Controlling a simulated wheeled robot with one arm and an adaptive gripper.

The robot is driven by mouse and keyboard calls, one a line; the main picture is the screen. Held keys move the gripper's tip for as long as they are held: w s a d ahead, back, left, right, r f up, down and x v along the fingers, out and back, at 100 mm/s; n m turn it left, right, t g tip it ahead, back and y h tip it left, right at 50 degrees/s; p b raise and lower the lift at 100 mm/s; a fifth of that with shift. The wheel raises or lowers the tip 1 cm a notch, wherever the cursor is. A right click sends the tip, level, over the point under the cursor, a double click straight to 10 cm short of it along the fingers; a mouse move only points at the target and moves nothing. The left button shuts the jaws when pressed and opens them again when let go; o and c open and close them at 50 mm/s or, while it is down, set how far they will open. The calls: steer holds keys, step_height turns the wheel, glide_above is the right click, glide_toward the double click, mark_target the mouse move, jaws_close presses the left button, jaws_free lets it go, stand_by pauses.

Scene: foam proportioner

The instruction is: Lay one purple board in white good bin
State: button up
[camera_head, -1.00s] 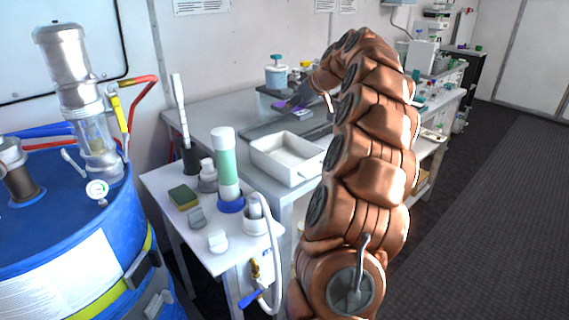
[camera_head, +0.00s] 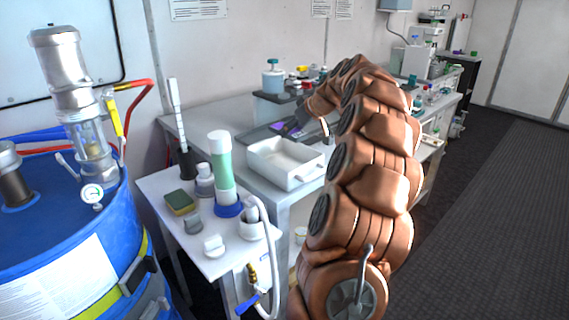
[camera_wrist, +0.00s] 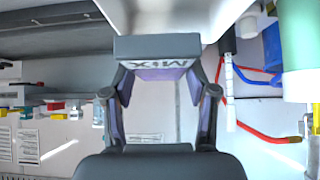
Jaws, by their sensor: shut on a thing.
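The white bin (camera_head: 284,175) stands open on the grey bench, with its near wall facing me. In the wrist view its pale wall (camera_wrist: 175,18) fills the top middle. My gripper (camera_head: 288,129) is just behind the bin's far rim, partly hidden by my arm. A purple board (camera_head: 277,126) shows at its tip. In the wrist view, my gripper (camera_wrist: 160,80) is shut on the purple board (camera_wrist: 160,73), which shows between the fingers behind a grey block with lettering. I cannot tell whether the board touches the bin or bench.
A small white table (camera_head: 170,215) in front holds a green-white cylinder (camera_head: 221,170), a sponge (camera_head: 180,202) and small vessels. A blue drum (camera_head: 60,240) stands at left. A jar (camera_head: 272,78) and several small items stand on the bench behind my gripper.

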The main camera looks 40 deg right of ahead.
steer(key=o, duration=1.2)
steer(key=shift+o, duration=0.2)
steer(key=v, duration=1.2)
